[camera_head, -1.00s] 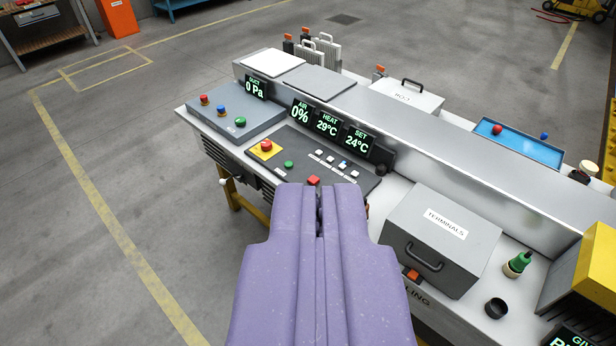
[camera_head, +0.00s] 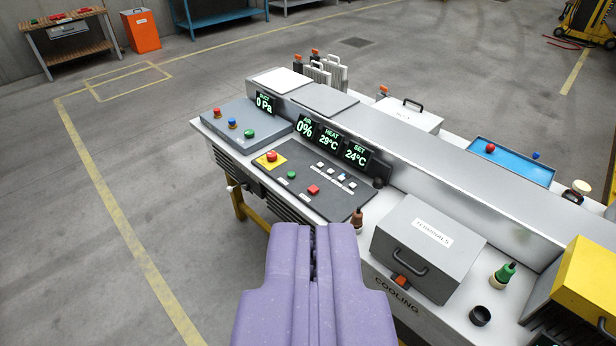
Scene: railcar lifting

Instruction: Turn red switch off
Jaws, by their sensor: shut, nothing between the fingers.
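A red square switch (camera_head: 313,190) sits on the black control panel (camera_head: 330,206), near its front edge. On the same panel are a round red button on a yellow plate (camera_head: 270,158), a green button (camera_head: 291,174) and a row of small white switches (camera_head: 336,174). My purple gripper (camera_head: 314,228) is shut and empty. In the picture its tips lie just below the panel, apart from the red switch. Whether the red switch is on or off cannot be told.
A grey box with red, blue and green buttons (camera_head: 240,128) stands left of the panel. Displays (camera_head: 330,141) stand behind it. A brown-topped bottle (camera_head: 358,220) and grey TERMINALS box (camera_head: 428,246) stand to the right. Open floor lies left.

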